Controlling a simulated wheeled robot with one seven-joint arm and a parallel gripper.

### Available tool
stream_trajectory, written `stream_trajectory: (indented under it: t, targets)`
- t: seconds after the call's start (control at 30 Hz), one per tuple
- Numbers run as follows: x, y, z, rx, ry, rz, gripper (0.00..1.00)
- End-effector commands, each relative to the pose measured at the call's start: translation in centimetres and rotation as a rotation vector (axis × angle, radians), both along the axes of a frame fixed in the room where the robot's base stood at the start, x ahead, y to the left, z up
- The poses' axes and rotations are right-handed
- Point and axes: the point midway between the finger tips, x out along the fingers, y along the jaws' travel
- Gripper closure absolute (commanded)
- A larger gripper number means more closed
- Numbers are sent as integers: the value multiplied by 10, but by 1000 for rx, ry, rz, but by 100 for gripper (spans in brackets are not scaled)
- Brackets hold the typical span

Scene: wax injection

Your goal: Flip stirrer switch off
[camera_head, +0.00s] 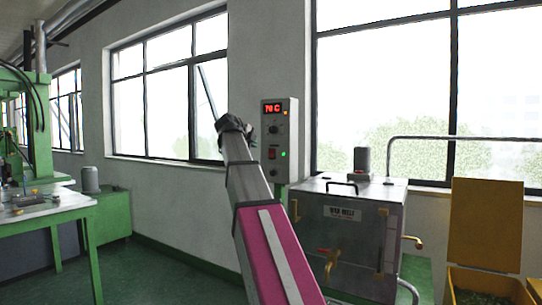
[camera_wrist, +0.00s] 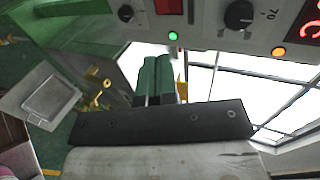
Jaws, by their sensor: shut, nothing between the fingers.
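The control box (camera_head: 289,134) is a grey panel on the wall post with a lit red display reading about 70 C. A red rocker switch (camera_head: 273,154) sits on its lower half, with a lit green lamp (camera_head: 283,154) beside it; I take this as the stirrer switch, though no label is readable. In the wrist view the red switch (camera_wrist: 168,5) is cut by the top edge, and its position cannot be told. My gripper (camera_wrist: 158,57) is shut and empty, its fingertips pointing at the panel just below the green lamp. In the head view its dark end (camera_head: 234,124) is left of the box.
A metal wax tank (camera_head: 350,235) with brass taps and a motor (camera_head: 361,160) on its lid stands below right of the box. A black knob (camera_wrist: 238,14) and a lit orange lamp (camera_wrist: 278,52) are on the panel. A yellow bin (camera_head: 485,225) stands far right.

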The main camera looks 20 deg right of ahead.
Motion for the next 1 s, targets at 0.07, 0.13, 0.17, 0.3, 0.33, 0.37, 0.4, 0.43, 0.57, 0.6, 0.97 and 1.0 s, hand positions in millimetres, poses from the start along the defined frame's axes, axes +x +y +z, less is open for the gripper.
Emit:
stream_trajectory:
  t: [0.07, 0.13, 0.17, 0.3, 0.33, 0.37, 0.4, 0.43, 0.57, 0.6, 0.97, 1.0]
  targets:
    - [0, 0, 0, 0, 0, 0, 100]
    - [0, -1, 0, 0, 0, 0, 100]
    - [1, -1, 0, 0, 0, 0, 100]
    - [7, -9, -4, 0, 0, -1, 100]
    - [9, -12, -6, 0, 0, -1, 100]
    - [11, -15, -8, 0, 1, -2, 100]
    - [15, -20, -10, 0, 2, -3, 100]
    - [18, -24, -13, -1, 2, -2, 100]
    - [32, -42, -22, 0, 2, -3, 100]
    - [37, -47, -25, 0, 1, -2, 100]
    - [70, -90, -50, 0, 0, -1, 100]
    - [72, -93, -51, 0, 0, -1, 100]
